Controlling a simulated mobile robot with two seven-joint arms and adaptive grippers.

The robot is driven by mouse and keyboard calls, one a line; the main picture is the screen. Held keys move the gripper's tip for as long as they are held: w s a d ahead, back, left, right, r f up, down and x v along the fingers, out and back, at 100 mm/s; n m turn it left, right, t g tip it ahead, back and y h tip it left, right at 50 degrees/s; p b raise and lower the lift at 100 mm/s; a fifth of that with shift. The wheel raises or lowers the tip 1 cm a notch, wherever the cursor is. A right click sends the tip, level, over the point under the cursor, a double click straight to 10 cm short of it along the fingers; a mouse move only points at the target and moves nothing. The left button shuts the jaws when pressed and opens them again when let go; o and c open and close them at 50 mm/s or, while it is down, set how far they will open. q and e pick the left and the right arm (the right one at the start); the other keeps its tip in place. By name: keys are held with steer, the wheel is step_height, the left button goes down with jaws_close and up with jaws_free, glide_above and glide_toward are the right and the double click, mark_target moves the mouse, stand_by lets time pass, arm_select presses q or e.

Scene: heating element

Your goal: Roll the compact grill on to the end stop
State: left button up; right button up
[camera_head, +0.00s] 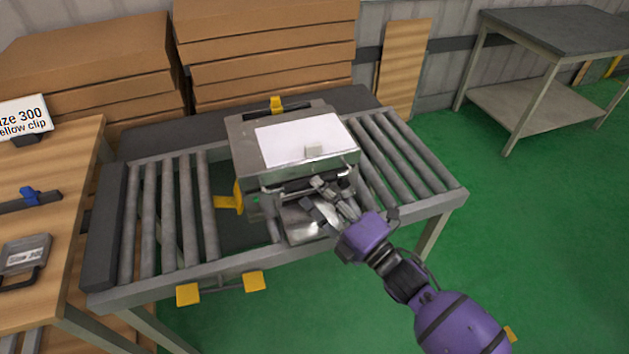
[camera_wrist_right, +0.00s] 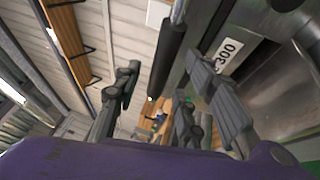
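The compact grill (camera_head: 292,175), a silver box with a white sheet on its lid, stands on the roller conveyor (camera_head: 260,262) a little right of its middle. A dark bar that looks like the end stop (camera_head: 107,225) crosses the conveyor's left end, with bare rollers between. My right gripper (camera_head: 330,193) is at the grill's front, close to its front handle. In the right wrist view its fingers (camera_wrist_right: 170,105) are spread. A dark cylindrical bar (camera_wrist_right: 172,60), probably the handle, shows between and beyond them; contact cannot be told. The grill's label (camera_wrist_right: 226,55) reads 300. My left gripper is not in view.
Yellow pedals (camera_head: 188,294) stick out below the conveyor's front. A yellow bracket (camera_head: 230,201) is beside the grill's left side. A wooden bench (camera_head: 60,230) adjoins on the left. Stacked cartons (camera_head: 265,50) stand behind. Rollers right of the grill (camera_head: 405,155) are clear.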

mark_target(308, 182)
steer(key=x, duration=0.4)
jaws_close()
stand_by(0.4)
